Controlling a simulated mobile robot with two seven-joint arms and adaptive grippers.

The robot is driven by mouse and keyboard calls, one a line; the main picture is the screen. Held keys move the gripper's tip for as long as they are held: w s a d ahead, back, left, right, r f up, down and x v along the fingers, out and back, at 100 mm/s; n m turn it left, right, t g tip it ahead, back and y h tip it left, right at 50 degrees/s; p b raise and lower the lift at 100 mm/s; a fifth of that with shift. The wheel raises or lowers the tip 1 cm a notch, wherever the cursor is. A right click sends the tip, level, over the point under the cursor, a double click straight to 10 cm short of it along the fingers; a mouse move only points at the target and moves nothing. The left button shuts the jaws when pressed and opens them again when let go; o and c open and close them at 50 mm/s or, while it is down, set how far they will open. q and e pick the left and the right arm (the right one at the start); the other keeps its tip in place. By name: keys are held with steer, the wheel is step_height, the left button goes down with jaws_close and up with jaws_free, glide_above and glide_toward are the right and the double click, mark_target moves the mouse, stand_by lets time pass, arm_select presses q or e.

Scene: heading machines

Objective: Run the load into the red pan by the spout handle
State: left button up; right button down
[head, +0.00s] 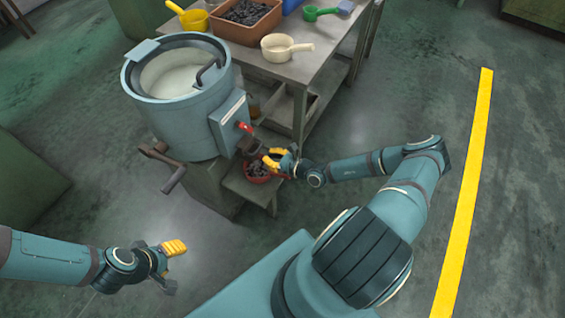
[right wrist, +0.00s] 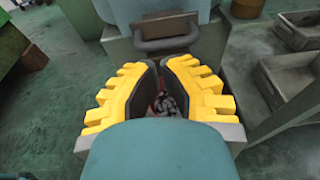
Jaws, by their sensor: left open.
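A blue-grey drum machine (head: 180,85) stands at the upper left with its lid open. Dark pieces in the pan (right wrist: 167,104) show through the finger gap. My left gripper (head: 172,266) is open and empty, low at the left, away from the machine.
A grey table (head: 300,65) behind holds an orange bin (head: 235,30) of dark pieces, a cream pan (head: 280,47), a yellow scoop (head: 194,20) and a green scoop (head: 314,13). A crank (head: 174,178) juts from the machine's front. Floor is clear at the right, crossed by a yellow line.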

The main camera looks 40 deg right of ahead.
mark_target(257, 151)
steer(key=x, duration=0.3)
steer(key=shift+w+b, duration=0.25)
steer(key=shift+b, duration=0.15)
steer(key=x, duration=0.1)
steer(key=p+x, duration=0.1)
steer(key=x, duration=0.1)
steer(key=shift+w+a+r+p, duration=0.35)
steer(key=shift+p, duration=0.05)
steer(key=shift+w, duration=0.2)
